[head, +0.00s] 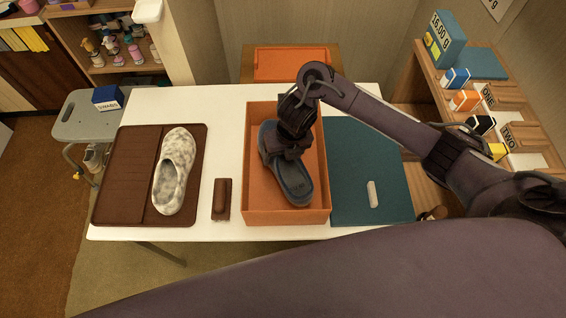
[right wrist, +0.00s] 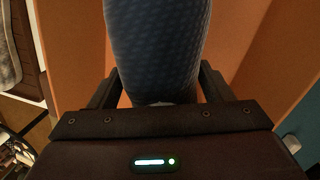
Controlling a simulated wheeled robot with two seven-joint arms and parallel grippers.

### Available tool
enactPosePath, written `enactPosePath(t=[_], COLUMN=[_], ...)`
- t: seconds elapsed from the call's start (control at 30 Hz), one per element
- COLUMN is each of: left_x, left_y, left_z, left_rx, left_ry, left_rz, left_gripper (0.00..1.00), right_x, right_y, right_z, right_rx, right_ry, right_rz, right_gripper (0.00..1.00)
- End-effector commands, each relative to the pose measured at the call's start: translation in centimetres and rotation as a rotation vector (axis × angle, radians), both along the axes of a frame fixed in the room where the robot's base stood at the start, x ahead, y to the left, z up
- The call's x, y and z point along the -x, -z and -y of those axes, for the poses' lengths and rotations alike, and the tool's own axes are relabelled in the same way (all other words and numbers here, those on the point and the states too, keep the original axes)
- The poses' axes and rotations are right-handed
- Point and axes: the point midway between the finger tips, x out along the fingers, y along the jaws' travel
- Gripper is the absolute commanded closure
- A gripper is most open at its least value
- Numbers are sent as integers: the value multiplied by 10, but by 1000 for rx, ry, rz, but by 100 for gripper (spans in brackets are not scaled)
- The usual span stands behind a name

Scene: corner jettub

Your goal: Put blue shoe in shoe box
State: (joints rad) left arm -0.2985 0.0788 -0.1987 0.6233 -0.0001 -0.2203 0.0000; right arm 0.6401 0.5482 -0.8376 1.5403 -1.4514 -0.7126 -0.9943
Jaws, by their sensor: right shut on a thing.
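The blue shoe (head: 290,180) is inside the open orange shoe box (head: 285,217) on the white table, its toe toward the near side. My right gripper (head: 285,148) reaches down into the box and is shut on the shoe. In the right wrist view the blue textured shoe (right wrist: 157,45) sits between the fingers of my right gripper (right wrist: 157,90), with orange box walls on both sides. I cannot tell whether the sole touches the box floor. My left gripper is not in view.
A white mottled shoe (head: 173,170) lies on a brown mat (head: 122,185) at left, with a brown brush (head: 221,200) beside it. A teal panel (head: 365,170) with a pale bar (head: 373,194) lies right of the box. Shelves (head: 490,110) stand at right.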

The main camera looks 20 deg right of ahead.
Motion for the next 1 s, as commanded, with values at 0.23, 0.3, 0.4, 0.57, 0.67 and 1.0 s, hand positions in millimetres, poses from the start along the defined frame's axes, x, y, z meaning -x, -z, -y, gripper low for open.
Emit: enactPosePath(t=[0.23, 0.3, 0.4, 0.57, 0.67, 1.0], left_x=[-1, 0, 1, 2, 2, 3], left_y=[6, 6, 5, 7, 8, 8], left_z=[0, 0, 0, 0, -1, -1], left_rx=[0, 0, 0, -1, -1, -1], left_ry=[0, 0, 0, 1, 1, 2], left_rz=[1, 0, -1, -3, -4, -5], left_gripper=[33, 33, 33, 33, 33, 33], right_x=[1, 1, 0, 0, 0, 0], right_y=[33, 35, 34, 36, 36, 36], right_z=[0, 0, 0, 0, 0, 0], right_rx=[0, 0, 0, 0, 1, 1], right_ry=[3, 1, 0, 1, 1, 1], right_rz=[-2, -2, -1, -1, -1, -1], right_gripper=[53, 53, 53, 53, 21, 5])
